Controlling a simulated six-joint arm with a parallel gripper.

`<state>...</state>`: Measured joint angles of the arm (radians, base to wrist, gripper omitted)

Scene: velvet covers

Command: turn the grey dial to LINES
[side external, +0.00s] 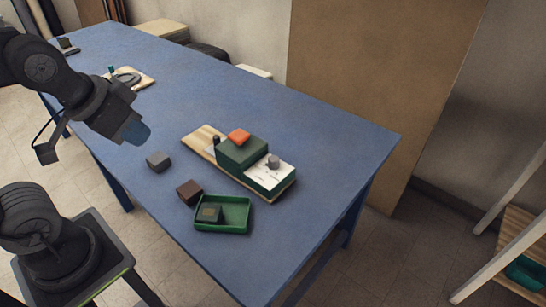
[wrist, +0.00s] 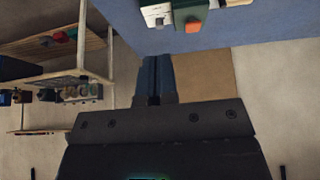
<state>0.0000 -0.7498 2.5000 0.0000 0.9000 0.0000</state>
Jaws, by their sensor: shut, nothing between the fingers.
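The grey dial (side external: 273,161) stands on a white panel (side external: 262,178) at the right end of a green box (side external: 240,153). In the wrist view the dial (wrist: 158,21) shows at the top edge. Marks on the panel are too small to read, so I cannot tell which word the dial points to. My gripper (side external: 135,132) is above the table, well to the left of the dial and touching nothing. Its fingers (wrist: 154,78) are shut together and empty.
An orange block (side external: 238,136) tops the green box, which sits on a wooden board (side external: 197,139). A grey block (side external: 158,161), a brown block (side external: 189,191) and a green tray (side external: 236,228) holding a dark block lie in front. The blue table's (side external: 330,143) right part is clear.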

